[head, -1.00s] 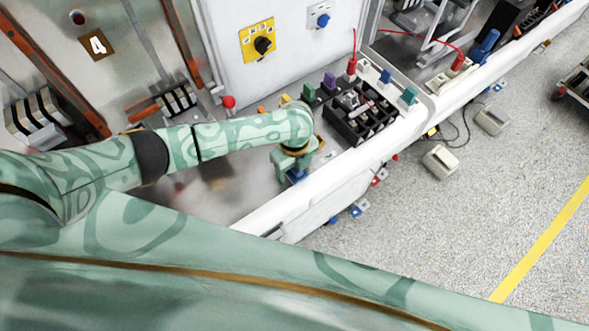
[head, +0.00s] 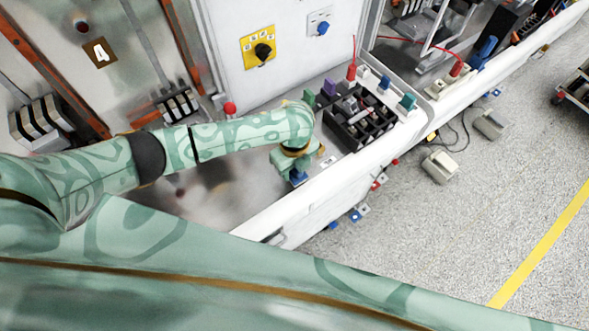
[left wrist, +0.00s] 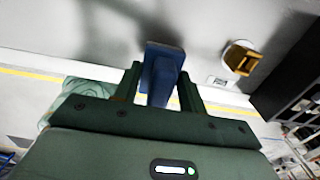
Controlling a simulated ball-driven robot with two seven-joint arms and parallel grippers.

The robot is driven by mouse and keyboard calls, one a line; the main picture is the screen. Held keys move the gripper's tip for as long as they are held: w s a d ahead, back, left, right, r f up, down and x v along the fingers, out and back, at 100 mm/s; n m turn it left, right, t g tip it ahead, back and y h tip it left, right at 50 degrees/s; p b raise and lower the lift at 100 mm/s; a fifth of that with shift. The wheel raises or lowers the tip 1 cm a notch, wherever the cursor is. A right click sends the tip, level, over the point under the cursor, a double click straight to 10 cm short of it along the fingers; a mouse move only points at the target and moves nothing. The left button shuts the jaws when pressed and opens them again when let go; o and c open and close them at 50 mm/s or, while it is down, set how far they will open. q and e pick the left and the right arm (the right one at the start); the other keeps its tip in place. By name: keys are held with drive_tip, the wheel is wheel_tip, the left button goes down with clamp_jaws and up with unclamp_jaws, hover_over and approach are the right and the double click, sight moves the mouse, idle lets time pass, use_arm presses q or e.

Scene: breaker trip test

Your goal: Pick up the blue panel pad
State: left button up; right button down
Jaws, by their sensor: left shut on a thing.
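The blue panel pad (left wrist: 162,68) is between the two fingers of my left gripper (left wrist: 163,88) in the left wrist view. The fingers are shut on its narrower stem, and its wider blue end points away from the gripper. In the head view my left gripper (head: 295,168) points down over the metal bench top, with a bit of the blue pad (head: 298,177) showing at its tips. I cannot tell whether the pad touches the bench. My right gripper is not in view.
A black compartment tray (head: 360,120) stands just right of my left gripper. A yellow-plated rotary switch (head: 262,48) and a blue knob (head: 321,27) are on the panel behind. A red-topped knob (head: 230,108) stands at the back. The bench's white front edge (head: 290,205) is close.

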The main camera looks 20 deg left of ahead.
sight(294, 173)
use_arm(q)
drive_tip(key=s+d+r+p, duration=0.2)
drive_tip(key=s+r, duration=0.3)
drive_tip(key=s, duration=0.1)
drive_tip(key=s+d+r+p, duration=0.1)
drive_tip(key=s+r+p, duration=0.1)
drive_tip(key=s+r, duration=0.3)
drive_tip(key=shift+s+d+r+p, duration=0.3)
drive_tip(key=shift+s+d, duration=0.1)
drive_tip(key=shift+s, duration=0.85)
drive_tip(key=o, duration=0.3)
drive_tip(key=shift+c, duration=0.5)
